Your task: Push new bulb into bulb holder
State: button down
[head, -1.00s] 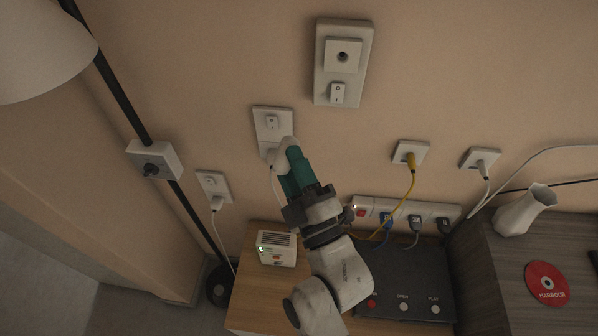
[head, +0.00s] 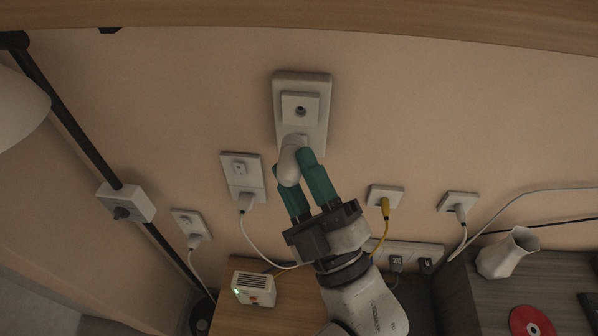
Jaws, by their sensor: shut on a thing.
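The bulb holder (head: 300,110) is a pale square block with a dark round hole, on the upper part of a white wall plate (head: 316,84). My gripper (head: 301,170) has teal fingers and is shut on the white bulb (head: 289,165), near its tips. The bulb appears just below the holder in the picture, its upper end overlapping the lower part of the plate. Whether it touches the plate cannot be told. The hole is visible and empty. The bulb and fingers hide the plate's lower part, where a switch showed earlier.
A wall socket with a white plug (head: 245,199) is left of my gripper. A yellow-plugged socket (head: 385,198) is to the right. A lamp pole (head: 80,128) with a switch box (head: 126,202) stands left. A white vase (head: 505,254) is on the right cabinet. A wooden edge (head: 330,20) crosses the top.

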jog(key=shift+f, duration=0.1)
jog(key=shift+w+b, duration=0.1)
jog(key=shift+b, duration=0.4)
jog(key=shift+w+f+b, duration=0.15)
jog(key=shift+w+b, duration=0.4)
jog(key=shift+b, duration=0.2)
jog(key=w+b, duration=0.3)
jog(key=b, duration=0.1)
jog(key=shift+w+b, duration=0.25)
jog(key=shift+b, duration=0.25)
jog(key=shift+w+r+b, duration=0.25)
jog(key=shift+w+b, duration=0.15)
jog(key=shift+b, duration=0.15)
jog(key=shift+b, duration=0.45)
dwell(0.8)
jog(key=shift+w+d+b, duration=0.1)
jog(key=shift+w+b, duration=0.45)
jog(key=shift+w, duration=0.1)
dwell(0.6)
